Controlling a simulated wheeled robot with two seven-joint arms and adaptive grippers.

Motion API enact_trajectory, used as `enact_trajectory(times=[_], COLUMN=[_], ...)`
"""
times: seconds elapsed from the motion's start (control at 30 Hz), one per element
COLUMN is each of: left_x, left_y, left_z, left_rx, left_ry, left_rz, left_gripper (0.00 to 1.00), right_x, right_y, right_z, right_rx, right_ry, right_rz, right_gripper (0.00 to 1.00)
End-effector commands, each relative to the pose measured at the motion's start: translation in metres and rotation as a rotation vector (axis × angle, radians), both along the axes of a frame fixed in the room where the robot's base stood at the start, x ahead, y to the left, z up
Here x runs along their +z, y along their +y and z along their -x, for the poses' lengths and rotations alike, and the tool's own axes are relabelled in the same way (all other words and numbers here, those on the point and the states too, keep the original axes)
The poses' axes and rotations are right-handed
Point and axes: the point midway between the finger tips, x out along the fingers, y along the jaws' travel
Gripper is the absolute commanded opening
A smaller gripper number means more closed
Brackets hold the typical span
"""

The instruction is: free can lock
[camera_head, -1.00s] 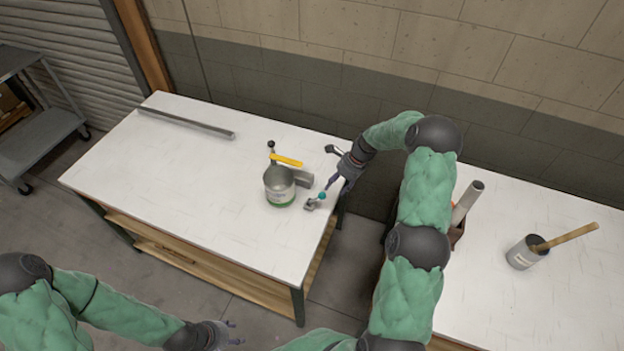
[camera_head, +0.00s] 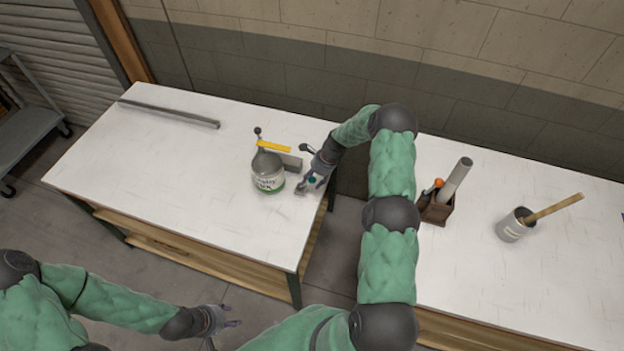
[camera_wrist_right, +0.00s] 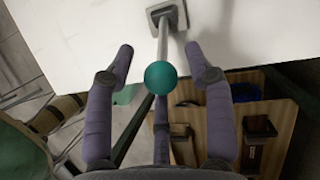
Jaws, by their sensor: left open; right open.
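A grey can (camera_head: 268,177) with a white and green label stands on the left white table. A fixture with a yellow bar (camera_head: 274,146) and a black-knobbed lever (camera_head: 258,132) stands at its back. A small lever with a teal ball knob (camera_head: 311,180) is mounted right of the can; in the right wrist view the teal ball (camera_wrist_right: 160,77) tops a grey rod from a square base (camera_wrist_right: 166,14). My right gripper (camera_wrist_right: 160,68) is open, its fingers on either side of the ball, with gaps visible. My left gripper (camera_head: 228,316) is open and empty, off the table's front edge.
A second white table (camera_head: 480,260) stands to the right, with a brown tool holder (camera_head: 436,208) and a grey pot (camera_head: 513,226) holding a wooden handle. A metal bar (camera_head: 170,113) lies at the left table's back. A gap separates the tables.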

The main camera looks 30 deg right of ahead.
Motion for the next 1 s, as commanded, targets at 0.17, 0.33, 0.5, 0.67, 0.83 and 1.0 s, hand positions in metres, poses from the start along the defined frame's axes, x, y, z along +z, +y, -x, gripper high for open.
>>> enact_trajectory(times=[0.17,0.33,0.5,0.67,0.83,1.0], left_x=[0.0001,0.0001,0.0001,0.0001,0.0023,0.0085], left_y=[0.0001,0.0001,0.0001,0.0,0.0,0.0001], left_z=[-0.0001,-0.0001,-0.0001,0.0,-0.0001,-0.0001], left_rx=[0.0,0.0,0.0,0.0,0.0,0.0], left_ry=[0.0,0.0,0.0,0.0,0.0,0.0], left_rz=[0.0,0.0,0.0,0.0,0.0,0.0], left_gripper=[0.47,0.47,0.47,0.47,0.47,0.47], right_x=[-0.0028,-0.0026,-0.0026,-0.0026,-0.0014,0.0018], right_y=[0.0012,0.0011,0.0012,0.0015,0.0026,0.0062], right_z=[-0.0007,-0.0005,-0.0004,-0.0004,-0.0011,-0.0046], right_rx=[0.0,0.001,0.001,0.001,0.003,0.006], right_ry=[0.0,0.0,0.0,0.0,0.011,0.049], right_rz=[0.0,0.0,0.0,0.0,0.009,0.042], right_gripper=[0.54,0.48,0.0,0.0,0.0,0.0])
